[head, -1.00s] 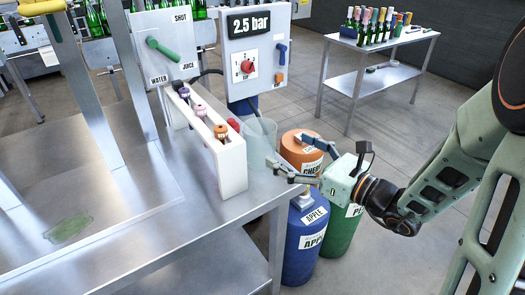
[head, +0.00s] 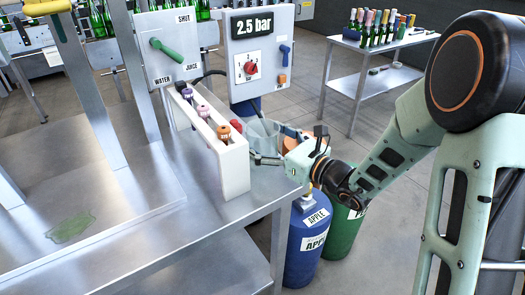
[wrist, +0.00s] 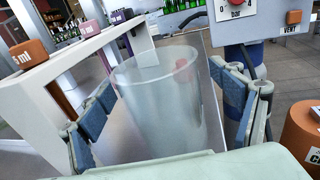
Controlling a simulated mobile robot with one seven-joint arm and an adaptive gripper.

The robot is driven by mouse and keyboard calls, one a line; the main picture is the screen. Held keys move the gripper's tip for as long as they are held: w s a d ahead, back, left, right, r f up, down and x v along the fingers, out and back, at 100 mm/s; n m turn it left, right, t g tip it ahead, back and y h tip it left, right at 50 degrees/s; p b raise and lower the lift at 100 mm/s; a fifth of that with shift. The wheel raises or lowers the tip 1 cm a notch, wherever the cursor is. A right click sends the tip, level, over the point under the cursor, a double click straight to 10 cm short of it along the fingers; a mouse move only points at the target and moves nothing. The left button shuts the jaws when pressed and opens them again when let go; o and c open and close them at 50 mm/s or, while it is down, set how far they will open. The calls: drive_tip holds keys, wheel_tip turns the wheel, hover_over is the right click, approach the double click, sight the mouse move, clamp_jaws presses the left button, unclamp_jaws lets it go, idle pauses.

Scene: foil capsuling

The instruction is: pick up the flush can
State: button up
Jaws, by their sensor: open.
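The flush can is a clear, frosted, open-topped cup (head: 261,133) that stands upright at the table's right edge, beside the white rack. In the wrist view the can (wrist: 158,108) fills the middle, between my two blue-padded fingers. My gripper (head: 274,146) is open, with one finger on each side of the can. The left finger looks nearer to the can's wall than the right one, and I cannot tell if either touches. The can's lower right part is hidden by my gripper in the head view.
A white rack (head: 232,176) with several coloured knobs stands close on the left. The pressure panel (head: 259,50) rises behind the can. Blue (head: 306,245) and green (head: 341,232) cylinders stand on the floor beside the table.

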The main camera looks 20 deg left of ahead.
drive_tip(key=shift+c, duration=0.2)
drive_tip(key=c, duration=1.4)
